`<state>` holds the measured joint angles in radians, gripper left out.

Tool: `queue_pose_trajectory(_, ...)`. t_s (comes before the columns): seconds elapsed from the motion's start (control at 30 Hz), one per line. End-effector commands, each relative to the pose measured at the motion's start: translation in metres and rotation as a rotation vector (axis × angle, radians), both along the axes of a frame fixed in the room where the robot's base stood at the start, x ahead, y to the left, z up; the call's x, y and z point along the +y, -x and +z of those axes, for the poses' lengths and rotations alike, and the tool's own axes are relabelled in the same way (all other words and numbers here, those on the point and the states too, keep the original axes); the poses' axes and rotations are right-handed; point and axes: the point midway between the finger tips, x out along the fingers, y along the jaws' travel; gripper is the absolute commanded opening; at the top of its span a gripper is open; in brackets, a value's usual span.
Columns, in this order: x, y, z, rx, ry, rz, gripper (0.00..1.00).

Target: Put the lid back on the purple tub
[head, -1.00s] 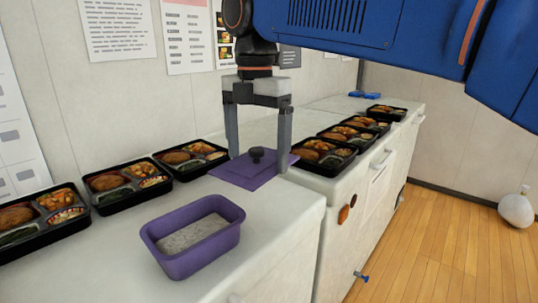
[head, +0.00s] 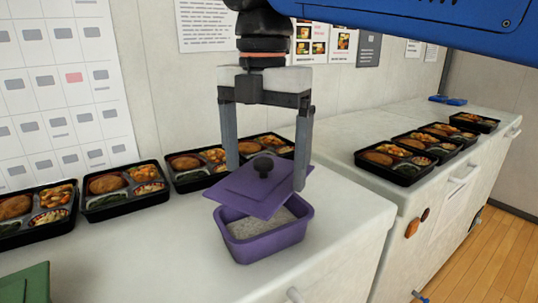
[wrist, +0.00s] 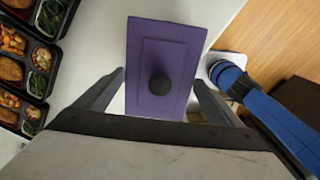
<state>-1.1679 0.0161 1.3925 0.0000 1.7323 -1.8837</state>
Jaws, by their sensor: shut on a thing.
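The purple lid (head: 242,188) has a dark round knob (head: 263,166) on top. My gripper (head: 266,180) is shut on the lid, one finger at each side of it. The lid is above the purple tub (head: 265,246), overlapping its back left part in the head view and looking slightly tilted. The tub stands upright on the counter, and its grey inside shows at the front right. In the wrist view the lid (wrist: 148,45) lies between the fingers and the tub is hidden.
Several black bento trays (head: 110,212) line the counter's wall side. More trays (head: 397,178) stand on the counter at right. A green object (head: 25,285) is at the bottom left. The white counter (head: 180,258) is bare left of the tub. Wooden floor (head: 470,262) lies beyond its right edge.

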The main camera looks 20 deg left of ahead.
Motion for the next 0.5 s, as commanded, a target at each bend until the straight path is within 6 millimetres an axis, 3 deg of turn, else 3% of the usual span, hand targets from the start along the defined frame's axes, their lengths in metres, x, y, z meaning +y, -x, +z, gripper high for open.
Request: queue_pose_trajectory(0.5,0.0,0.0,-0.041,0.001,0.002,-0.001,0.67)
